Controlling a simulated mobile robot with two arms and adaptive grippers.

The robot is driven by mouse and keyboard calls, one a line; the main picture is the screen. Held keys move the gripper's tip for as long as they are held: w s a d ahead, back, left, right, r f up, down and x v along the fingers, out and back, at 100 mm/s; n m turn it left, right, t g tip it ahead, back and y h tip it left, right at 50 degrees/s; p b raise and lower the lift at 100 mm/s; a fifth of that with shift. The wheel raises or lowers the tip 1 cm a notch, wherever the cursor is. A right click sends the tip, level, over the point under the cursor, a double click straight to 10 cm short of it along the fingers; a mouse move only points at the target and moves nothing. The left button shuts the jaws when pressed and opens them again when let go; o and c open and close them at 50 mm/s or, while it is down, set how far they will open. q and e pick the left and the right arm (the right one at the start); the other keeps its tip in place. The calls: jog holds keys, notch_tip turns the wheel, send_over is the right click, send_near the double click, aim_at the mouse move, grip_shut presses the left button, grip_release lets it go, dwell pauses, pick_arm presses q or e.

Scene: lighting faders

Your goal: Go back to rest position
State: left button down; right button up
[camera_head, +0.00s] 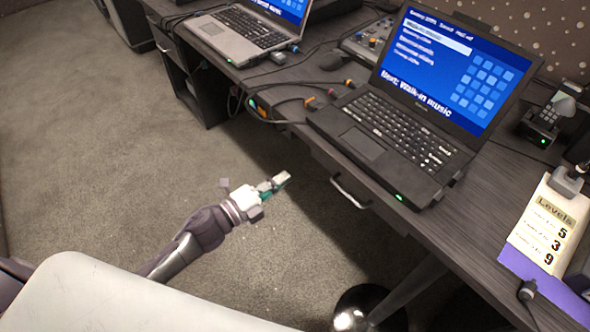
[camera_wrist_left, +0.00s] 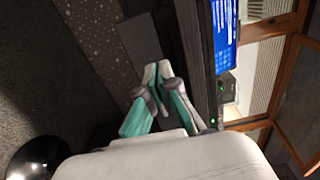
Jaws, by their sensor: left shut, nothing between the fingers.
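My left gripper (camera_head: 274,183) is in the head view, out over the carpet in front of the desk and apart from it. Its fingers are together with nothing between them. The left wrist view shows the same gripper (camera_wrist_left: 158,72) with its grey and teal fingers closed near the middle, and the desk edge beyond. My right gripper does not show in either view.
The dark desk (camera_head: 470,215) holds a black laptop (camera_head: 385,140), a grey laptop (camera_head: 240,30) and a Levels card (camera_head: 543,228). A drawer handle (camera_head: 348,192) sticks out to the right of the gripper. A round black stool base (camera_head: 368,306) stands below. Carpet (camera_head: 110,130) at left is clear.

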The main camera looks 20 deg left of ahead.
pick_arm(q)
jog(key=s+a+f+n+g+y, duration=0.1)
jog(key=s+a+f+n+y, duration=0.2)
jog(key=f, duration=0.4)
jog(key=s+a+f+n+g+y, duration=0.1)
jog(key=a+f+n+y, duration=0.15)
jog(key=f+n, duration=0.35)
jog(key=s+a+f+n+g+y, duration=0.1)
jog(key=s+a+f+n+y, duration=0.2)
jog(key=f, duration=0.4)
jog(key=s+f+n+g+y, duration=0.2)
jog(key=s+f+n+g, duration=0.45)
jog(key=s+f, duration=0.55)
jog(key=s+d+f+n+g, duration=0.4)
jog(key=s+f, duration=0.3)
jog(key=s, duration=0.4)
jog(key=s+a+r+p, duration=0.2)
jog(key=s+r+p, duration=0.4)
jog(key=s+p, duration=0.5)
jog(key=shift+s+a+p, duration=0.15)
jog(key=shift+a+p, duration=0.05)
jog(key=shift+p, duration=1.05)
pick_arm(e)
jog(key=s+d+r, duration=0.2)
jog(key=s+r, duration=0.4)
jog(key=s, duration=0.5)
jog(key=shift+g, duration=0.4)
pick_arm(q)
jog(key=shift+g+h, duration=0.25)
